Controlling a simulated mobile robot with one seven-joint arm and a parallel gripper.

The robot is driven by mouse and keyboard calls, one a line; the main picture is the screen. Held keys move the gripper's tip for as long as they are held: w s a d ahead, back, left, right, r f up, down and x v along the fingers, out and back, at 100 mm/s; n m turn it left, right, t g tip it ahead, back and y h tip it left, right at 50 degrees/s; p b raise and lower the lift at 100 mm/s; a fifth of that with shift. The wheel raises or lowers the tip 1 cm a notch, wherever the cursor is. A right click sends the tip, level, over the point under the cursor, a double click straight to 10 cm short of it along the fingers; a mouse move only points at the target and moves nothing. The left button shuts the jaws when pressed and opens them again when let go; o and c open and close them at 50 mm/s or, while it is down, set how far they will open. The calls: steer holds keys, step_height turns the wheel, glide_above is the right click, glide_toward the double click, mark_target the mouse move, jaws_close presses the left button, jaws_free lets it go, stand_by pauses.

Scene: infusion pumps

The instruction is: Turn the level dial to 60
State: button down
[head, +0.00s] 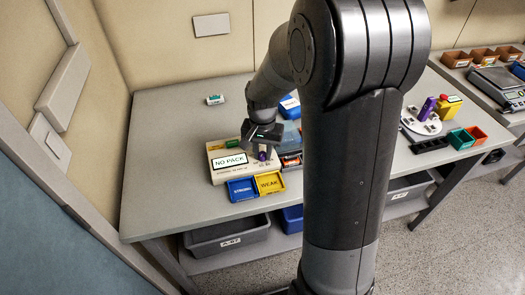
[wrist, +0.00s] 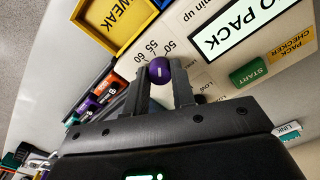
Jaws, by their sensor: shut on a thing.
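The level dial is a small purple knob with a white mark, on the cream pack checker (head: 217,175). It shows in the wrist view (wrist: 159,71) between the fingertips of my gripper (wrist: 161,80), which is shut on it. Printed numbers 50, 55 and 60 stand beside the dial in the wrist view. Which number the white mark points to I cannot tell. In the head view my gripper (head: 262,140) reaches down over the checker's right part. The checker's screen (head: 230,162) reads NO PACK.
A blue STRONG tray (head: 241,196) and a yellow WEAK tray (head: 270,190) sit in front of the checker. A green START button (wrist: 249,73) is on its face. A small green-and-white pack (head: 215,100) lies at the back left. The table's left side is clear.

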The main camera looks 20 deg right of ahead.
mark_target(263, 154)
steer(key=n, duration=0.6)
steer(key=shift+n, duration=0.3)
steer(key=n, duration=0.5)
steer(key=shift+n, duration=0.3)
steer(key=c, duration=1.2)
jaws_free()
step_height(263, 154, up, 11)
steer(key=shift+f, duration=0.1)
